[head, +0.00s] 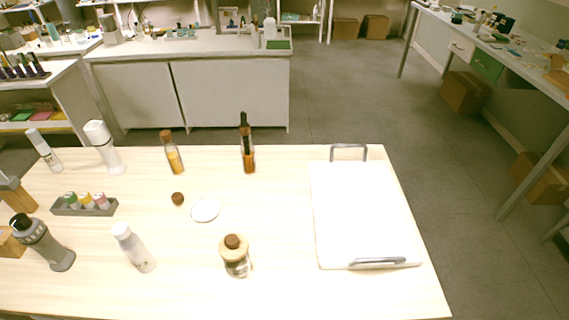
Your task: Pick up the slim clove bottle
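No label can be read at this size, so I cannot tell for sure which bottle is the slim clove bottle. A slim amber bottle with a tall black top (247,150) stands upright at the back middle of the table. To its left stands a slim clear bottle with orange-brown contents and a brown cap (173,155). Neither of my grippers is in view, and nothing touches these bottles.
The wooden table (290,210) also holds a white tray with grey handles (362,215), a cork-topped jar (236,258), a white-capped bottle (134,249), a white dish (205,209), a small brown ball (178,199), a rack of small bottles (84,207) and a grey bottle (44,243).

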